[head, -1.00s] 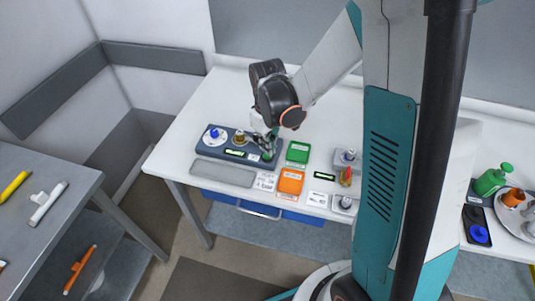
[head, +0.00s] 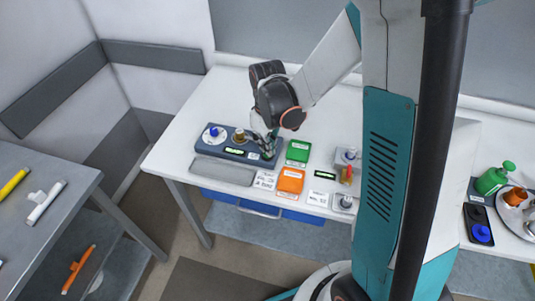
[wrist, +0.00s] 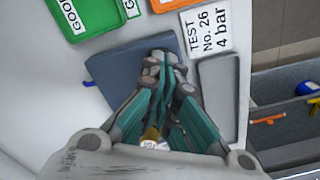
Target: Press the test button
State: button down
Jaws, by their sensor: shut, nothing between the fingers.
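A dark blue-grey test box (head: 206,148) lies on the white table. It carries a blue knob on a white disc (head: 214,132), a brass fitting (head: 239,136) and lit displays (head: 235,151). My gripper (head: 268,154) points down at the right end of the box, fingers shut and empty. In the wrist view the closed fingertips (wrist: 164,58) lie over the box (wrist: 106,72). The test button is hidden behind the fingers, so I cannot tell whether they touch it or whether it is pressed in.
A green tray (head: 298,152) and an orange tray (head: 290,181) lie right of the box. A grey pad (head: 222,172) and a "TEST No. 26, 4 bar" card (wrist: 211,40) lie in front. Small fittings stand farther right. A blue drawer (head: 262,208) hangs below the table.

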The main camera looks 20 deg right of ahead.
jog(key=shift+f+b, duration=0.5)
jog(key=shift+f, duration=0.2)
jog(key=shift+r, duration=0.1)
jog(key=shift+r+p, duration=2.4)
jog(key=shift+r, duration=1.15)
